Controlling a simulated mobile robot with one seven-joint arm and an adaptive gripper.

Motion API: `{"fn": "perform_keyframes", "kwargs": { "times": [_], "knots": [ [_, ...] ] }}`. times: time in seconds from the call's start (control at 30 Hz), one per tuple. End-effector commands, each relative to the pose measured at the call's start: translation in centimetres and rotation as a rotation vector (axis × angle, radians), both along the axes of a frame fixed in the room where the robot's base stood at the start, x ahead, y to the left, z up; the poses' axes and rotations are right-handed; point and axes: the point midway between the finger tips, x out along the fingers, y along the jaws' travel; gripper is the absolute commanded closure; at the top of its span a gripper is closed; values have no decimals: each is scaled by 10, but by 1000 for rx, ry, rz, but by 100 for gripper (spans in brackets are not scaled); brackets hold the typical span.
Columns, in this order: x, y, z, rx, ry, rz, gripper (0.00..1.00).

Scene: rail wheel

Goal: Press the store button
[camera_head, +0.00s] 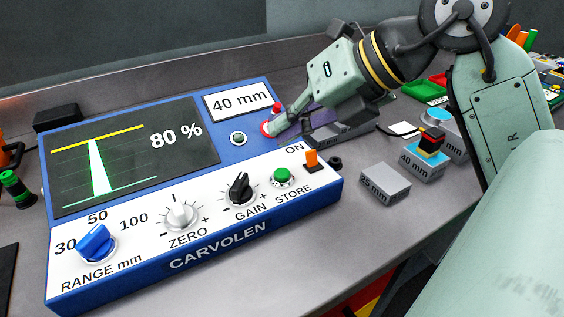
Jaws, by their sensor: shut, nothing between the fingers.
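The store button is a green round button (282,175) labelled STORE on the white lower panel of the blue CARVOLEN instrument (230,255). Nothing covers it. My gripper (274,126) is shut and empty. I cannot tell whether the tips touch the red part. The screen (130,155) shows a green peak and 80 %. A label (238,101) above reads 40 mm.
A black GAIN knob (240,188), a white ZERO knob (181,216) and a blue RANGE knob (96,243) share the panel. An orange switch (311,159) stands right of the button. Grey blocks (385,184) lie on the table to the right.

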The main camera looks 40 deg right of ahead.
Motion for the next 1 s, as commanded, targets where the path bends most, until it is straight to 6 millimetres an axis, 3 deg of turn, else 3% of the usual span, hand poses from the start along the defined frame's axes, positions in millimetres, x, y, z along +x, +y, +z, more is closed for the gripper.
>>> {"fn": "perform_keyframes", "kwargs": {
  "times": [0.1,0.27,1.0],
  "knots": [
    [0,0,-24,-1,0,1,100],
    [0,0,-37,0,1,1,100],
    [0,0,-38,0,1,1,100]
  ]
}}
